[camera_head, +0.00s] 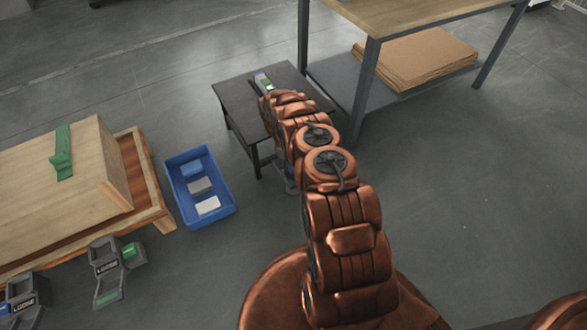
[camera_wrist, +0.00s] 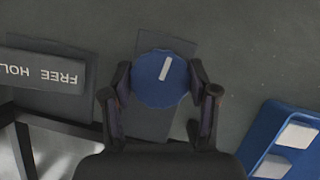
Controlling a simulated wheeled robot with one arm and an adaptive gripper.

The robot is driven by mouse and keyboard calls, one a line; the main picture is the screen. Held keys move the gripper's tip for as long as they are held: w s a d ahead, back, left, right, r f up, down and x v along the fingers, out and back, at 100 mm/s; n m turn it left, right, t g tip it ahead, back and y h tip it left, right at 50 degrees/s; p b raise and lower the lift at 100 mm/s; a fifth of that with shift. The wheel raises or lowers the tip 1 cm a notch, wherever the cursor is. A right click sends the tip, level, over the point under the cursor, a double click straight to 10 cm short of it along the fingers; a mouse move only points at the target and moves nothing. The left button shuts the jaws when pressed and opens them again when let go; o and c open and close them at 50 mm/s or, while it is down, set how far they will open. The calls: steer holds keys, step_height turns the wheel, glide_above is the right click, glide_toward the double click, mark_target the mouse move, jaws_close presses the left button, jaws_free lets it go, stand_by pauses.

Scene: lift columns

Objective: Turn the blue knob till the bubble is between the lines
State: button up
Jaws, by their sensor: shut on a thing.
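The blue knob (camera_wrist: 157,88) is round with a white pointer mark that tilts a little to the right at its top. It shows in the wrist view. My gripper (camera_wrist: 160,86) has a finger on each side of the knob and is shut on it. In the head view my arm hides the knob and most of my gripper. A small level vial (camera_head: 263,82) with a yellow-green part sits on the dark low table (camera_head: 241,94). The bubble and the lines are too small to make out.
A blue bin (camera_head: 172,163) with several blocks stands on the floor left of the dark table. A wooden crate (camera_head: 60,190) on a pallet is farther left. A workbench (camera_head: 420,14) with stacked cardboard (camera_head: 420,55) stands at the right. A "FREE" and "HOL" label (camera_wrist: 45,72) lies beside the knob.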

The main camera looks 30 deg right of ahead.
steer(key=o, duration=1.1)
steer(key=shift+o, duration=0.2)
steer(key=shift+r, duration=5.05)
